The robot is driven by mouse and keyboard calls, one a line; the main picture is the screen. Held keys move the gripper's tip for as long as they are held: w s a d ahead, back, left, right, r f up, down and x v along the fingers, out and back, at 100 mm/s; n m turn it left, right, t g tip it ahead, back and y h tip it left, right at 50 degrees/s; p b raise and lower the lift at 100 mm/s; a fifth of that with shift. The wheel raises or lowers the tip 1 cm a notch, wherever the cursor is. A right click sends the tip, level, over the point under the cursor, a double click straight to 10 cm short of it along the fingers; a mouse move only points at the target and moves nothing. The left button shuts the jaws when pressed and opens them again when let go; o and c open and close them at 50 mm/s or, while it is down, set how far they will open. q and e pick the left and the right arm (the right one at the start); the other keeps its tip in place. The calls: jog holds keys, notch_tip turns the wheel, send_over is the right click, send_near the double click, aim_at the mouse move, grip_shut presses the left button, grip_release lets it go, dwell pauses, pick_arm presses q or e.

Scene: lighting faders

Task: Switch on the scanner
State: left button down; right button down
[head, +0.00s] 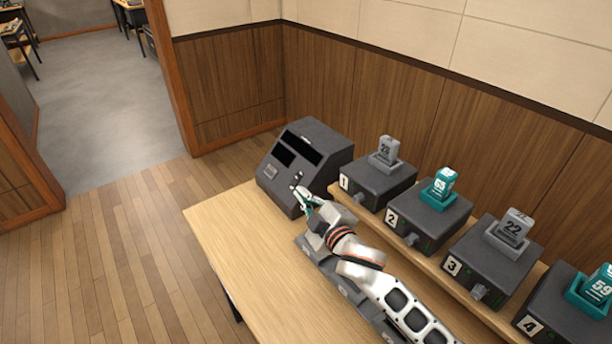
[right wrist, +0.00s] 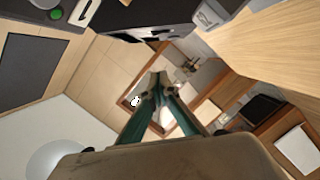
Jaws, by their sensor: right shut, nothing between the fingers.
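A dark grey console with a slanted face and black panels, which looks like the scanner (head: 325,142), stands at the far left end of the table in the head view. Its face carries a small light label (head: 271,170). My right gripper (head: 298,190) is at the lower right of that face, its fingertips close to a small switch-like part (head: 297,177). I cannot tell whether they touch. In the right wrist view the teal fingers of my right gripper (right wrist: 158,82) meet at the tips, with nothing between them. My left gripper is out of view.
Numbered dark boxes, such as box 1 (head: 375,187) and box 2 (head: 425,222), line a raised shelf along the wall, with grey or teal tagged blocks on top. A long grey unit (head: 317,250) lies under my arm. The table's left part (head: 240,235) is bare.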

aim_at(297, 180)
jog(key=shift+a, duration=0.1)
jog(key=w+f, duration=0.1)
jog(key=w, duration=0.2)
jog(key=w+a+f+b, duration=0.1)
jog(key=w, duration=0.3)
jog(key=w+f, duration=0.1)
jog(key=w, duration=0.2)
jog(key=shift+w+a+f, duration=0.15)
jog(key=shift+w+a, duration=0.05)
jog(key=shift+a, duration=0.2)
jog(key=shift+w+d+f, duration=0.25)
jog(key=shift+d+f, duration=0.1)
jog(key=shift+a, duration=0.1)
